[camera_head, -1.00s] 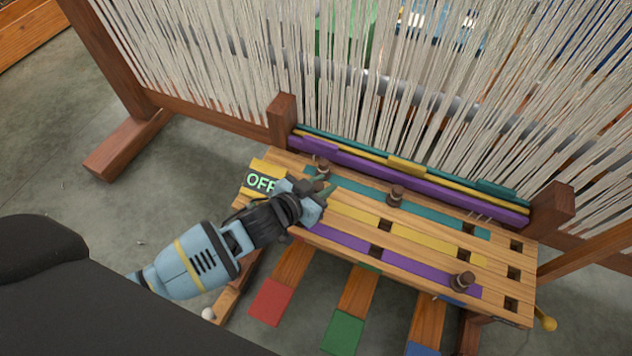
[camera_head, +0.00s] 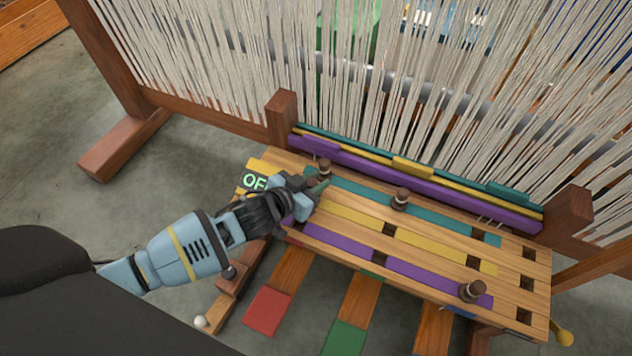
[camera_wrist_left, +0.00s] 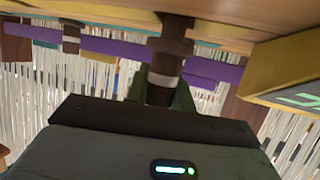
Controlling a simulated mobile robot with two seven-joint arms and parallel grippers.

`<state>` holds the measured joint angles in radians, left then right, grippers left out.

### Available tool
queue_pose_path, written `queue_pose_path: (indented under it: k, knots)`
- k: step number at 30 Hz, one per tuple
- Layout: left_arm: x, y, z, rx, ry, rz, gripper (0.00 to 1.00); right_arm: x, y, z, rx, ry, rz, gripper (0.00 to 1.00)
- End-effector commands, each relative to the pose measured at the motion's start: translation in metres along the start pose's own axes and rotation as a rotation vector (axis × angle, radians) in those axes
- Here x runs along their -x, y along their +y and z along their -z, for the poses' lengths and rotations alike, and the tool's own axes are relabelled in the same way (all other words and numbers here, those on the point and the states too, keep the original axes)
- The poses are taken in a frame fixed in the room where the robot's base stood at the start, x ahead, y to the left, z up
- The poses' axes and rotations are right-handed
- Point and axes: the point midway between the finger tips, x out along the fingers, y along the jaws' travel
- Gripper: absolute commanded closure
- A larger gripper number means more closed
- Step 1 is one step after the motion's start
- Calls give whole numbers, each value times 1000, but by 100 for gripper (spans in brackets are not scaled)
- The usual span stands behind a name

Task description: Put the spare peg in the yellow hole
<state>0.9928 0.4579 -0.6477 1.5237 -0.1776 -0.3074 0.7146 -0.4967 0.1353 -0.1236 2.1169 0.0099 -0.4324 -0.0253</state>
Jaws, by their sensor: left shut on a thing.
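A wooden board (camera_head: 430,272) carries teal, yellow (camera_head: 430,246) and purple strips. The yellow strip has open square holes at its middle (camera_head: 389,229) and right (camera_head: 474,262); its left end is hidden behind my left gripper (camera_head: 314,190). That gripper is shut on a dark brown peg with a pale band (camera_wrist_left: 160,78), which shows in the left wrist view. The peg's shaft points at the board; I cannot tell whether it touches. Other pegs stand on the teal strip at left (camera_head: 324,168) and middle (camera_head: 400,199), and on the purple strip (camera_head: 472,291). My right gripper is not in view.
Loom threads (camera_head: 220,70) and a wooden frame (camera_head: 570,212) rise behind the board. Coloured treadles (camera_head: 266,311) extend in front. A column of empty holes (camera_head: 527,254) lines the board's right end.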

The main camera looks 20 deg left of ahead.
Motion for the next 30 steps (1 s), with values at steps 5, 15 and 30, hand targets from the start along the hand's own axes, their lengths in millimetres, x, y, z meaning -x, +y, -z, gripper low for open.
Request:
queue_pose_path:
  k: [5, 15, 30]
  knots:
    - [0, 0, 0, 1, 1, 0, 98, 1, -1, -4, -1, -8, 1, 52]
    - [-4, 0, -8, 1, 1, 1, 98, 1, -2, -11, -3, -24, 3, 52]
    - [-4, 0, -10, 0, 1, 0, 55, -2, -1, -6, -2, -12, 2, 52]
